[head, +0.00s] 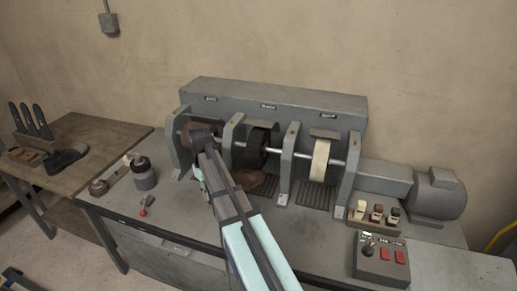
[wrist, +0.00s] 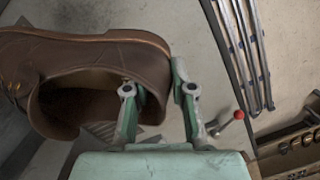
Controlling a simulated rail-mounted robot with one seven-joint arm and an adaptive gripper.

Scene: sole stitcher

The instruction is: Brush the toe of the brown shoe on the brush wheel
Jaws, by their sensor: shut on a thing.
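The brown shoe (wrist: 85,65) fills the left of the wrist view, its opening facing the camera and its toe out of frame. My gripper (wrist: 160,82) is shut on the wall of the shoe's heel end, with one finger inside the opening and one outside. In the head view part of the brown shoe (head: 256,183) shows beside my arm, low in front of the black brush wheel (head: 258,147), the middle wheel of the machine. My arm hides my fingers and part of the shoe there. I cannot tell whether the toe touches the wheel.
A brown wheel (head: 197,133) is on the left and a cream wheel (head: 320,160) on the right, between grey upright supports (head: 285,165). A control box (head: 380,262) stands front right. A small red-knobbed lever (head: 143,212) and a jar (head: 143,175) stand left.

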